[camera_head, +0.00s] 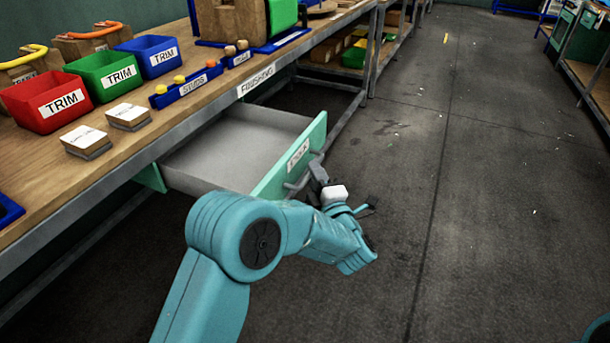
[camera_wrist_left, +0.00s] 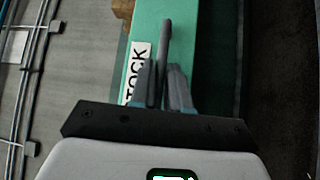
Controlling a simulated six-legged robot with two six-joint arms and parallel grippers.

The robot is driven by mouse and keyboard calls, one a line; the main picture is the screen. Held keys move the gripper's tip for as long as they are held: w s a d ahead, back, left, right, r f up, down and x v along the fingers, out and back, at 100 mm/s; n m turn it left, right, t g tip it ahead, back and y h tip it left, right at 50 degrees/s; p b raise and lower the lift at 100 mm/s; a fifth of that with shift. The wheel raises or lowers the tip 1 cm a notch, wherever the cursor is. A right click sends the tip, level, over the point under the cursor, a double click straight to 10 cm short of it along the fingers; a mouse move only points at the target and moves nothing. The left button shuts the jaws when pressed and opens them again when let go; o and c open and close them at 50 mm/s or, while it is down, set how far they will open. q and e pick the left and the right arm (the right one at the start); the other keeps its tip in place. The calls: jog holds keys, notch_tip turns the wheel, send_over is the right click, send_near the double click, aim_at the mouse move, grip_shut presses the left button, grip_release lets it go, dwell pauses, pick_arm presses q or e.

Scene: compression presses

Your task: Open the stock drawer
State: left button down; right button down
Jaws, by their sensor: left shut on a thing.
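The stock drawer (camera_head: 292,160) hangs under the finishing bench and stands pulled well out, with its grey inside (camera_head: 230,150) showing and looking empty. Its front is green with a white label, which reads partly as "TOCK" in the left wrist view (camera_wrist_left: 137,72). My left gripper (camera_head: 312,178) is at the drawer front, shut on the grey bar handle (camera_head: 298,185). In the left wrist view the fingers (camera_wrist_left: 163,88) close around the handle (camera_wrist_left: 166,45). My right gripper is not in view.
The bench top (camera_head: 190,100) carries red (camera_head: 47,101), green (camera_head: 105,74) and blue (camera_head: 148,55) TRIM bins, a blue STUDS tray (camera_head: 187,86) and small labelled blocks (camera_head: 128,116). The floor (camera_head: 470,200) to the right is open. Another bench (camera_head: 590,85) stands at the far right.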

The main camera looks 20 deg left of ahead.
pick_arm(q)
jog(key=shift+d, duration=0.15)
jog(key=c, duration=1.2)
grip_release()
jog(key=shift+o, duration=0.2)
jog(key=p+v, duration=0.1)
jog(key=v, duration=1.5)
jog(key=shift+s, duration=0.15)
